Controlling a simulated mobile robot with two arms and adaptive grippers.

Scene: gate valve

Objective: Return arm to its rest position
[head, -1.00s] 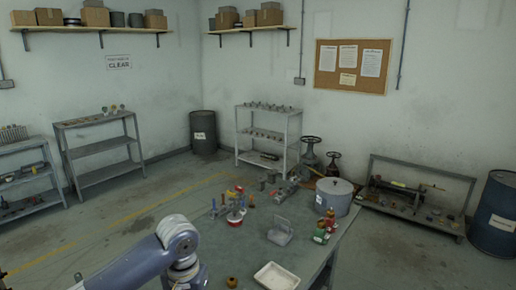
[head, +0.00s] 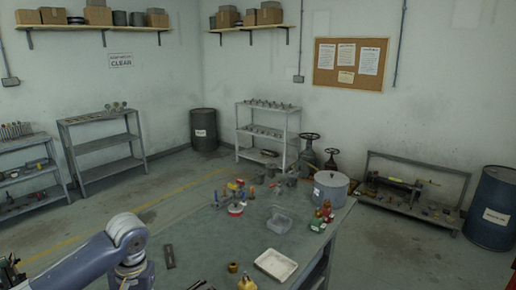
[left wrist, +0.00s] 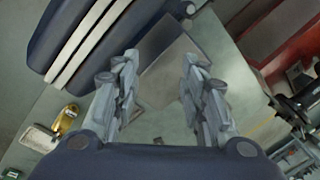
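My left arm (head: 100,258) comes in from the lower left in the head view, bent at a joint above the near left of the workbench. Its gripper is outside the head view. In the left wrist view my left gripper (left wrist: 160,92) has its two fingers spread apart. Nothing is between the fingers, only a grey surface beyond them. My right gripper is in neither view.
Gate valves (head: 309,152) stand behind. Shelves and drums line the walls. The floor at left is clear.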

